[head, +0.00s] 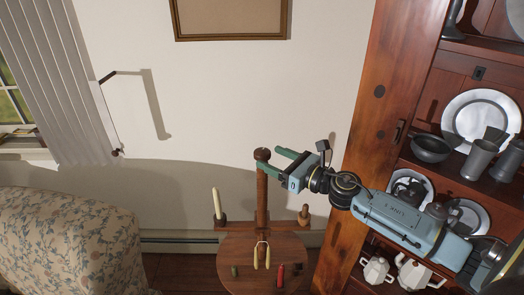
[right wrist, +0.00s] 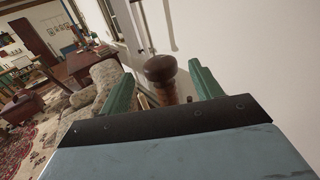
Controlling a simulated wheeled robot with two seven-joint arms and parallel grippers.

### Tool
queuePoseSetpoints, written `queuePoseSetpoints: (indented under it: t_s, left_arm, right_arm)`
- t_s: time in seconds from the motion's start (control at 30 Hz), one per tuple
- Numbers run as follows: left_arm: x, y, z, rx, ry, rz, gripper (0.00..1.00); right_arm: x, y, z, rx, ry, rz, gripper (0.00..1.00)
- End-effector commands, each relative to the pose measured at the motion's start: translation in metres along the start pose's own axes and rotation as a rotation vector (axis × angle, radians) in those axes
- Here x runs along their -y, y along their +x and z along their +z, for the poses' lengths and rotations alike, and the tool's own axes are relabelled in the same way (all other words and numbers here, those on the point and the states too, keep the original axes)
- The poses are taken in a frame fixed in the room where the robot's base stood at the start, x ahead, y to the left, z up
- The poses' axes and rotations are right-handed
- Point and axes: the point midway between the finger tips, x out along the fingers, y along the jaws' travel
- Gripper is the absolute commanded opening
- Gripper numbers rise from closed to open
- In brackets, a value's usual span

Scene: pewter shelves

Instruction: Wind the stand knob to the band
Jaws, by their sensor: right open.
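The wooden stand (head: 262,200) has an upright post with a dark round knob (head: 262,154) on top. A crossbar on it carries a pale candle (head: 217,204) at the left and a turned wooden piece (head: 304,214) at the right. My right gripper (head: 267,159) is open, with its green fingers reaching left to the knob. In the right wrist view the knob (right wrist: 160,68) shows between the two fingers (right wrist: 163,86), with gaps on both sides. I cannot make out a band on the post. My left gripper is not in view.
The stand's round top (head: 235,250) holds small items, including a red candle (head: 280,276). A floral armchair (head: 65,240) is at the left. A wooden dresser (head: 385,110) with pewter ware is close at the right. The pale wall is behind the stand.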

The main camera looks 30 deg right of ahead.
Motion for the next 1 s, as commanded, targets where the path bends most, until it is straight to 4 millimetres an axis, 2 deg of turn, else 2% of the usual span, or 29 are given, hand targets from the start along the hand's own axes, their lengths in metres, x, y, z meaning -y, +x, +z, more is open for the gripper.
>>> queuePoseSetpoints:
  t_s: [0.1,0.3,0.73,1.0]
  left_arm:
    - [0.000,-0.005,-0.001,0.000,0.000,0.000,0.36]
    - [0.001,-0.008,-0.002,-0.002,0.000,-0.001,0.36]
    - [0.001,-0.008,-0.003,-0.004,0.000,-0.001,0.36]
    - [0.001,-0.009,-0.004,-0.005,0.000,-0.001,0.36]
  right_arm:
    - [0.000,0.018,0.003,0.003,0.000,0.000,0.64]
    - [0.000,0.037,0.001,0.001,0.001,-0.001,0.64]
    - [-0.001,0.045,0.000,0.000,0.001,0.000,0.64]
    - [0.000,0.045,0.000,0.000,0.001,0.000,0.30]
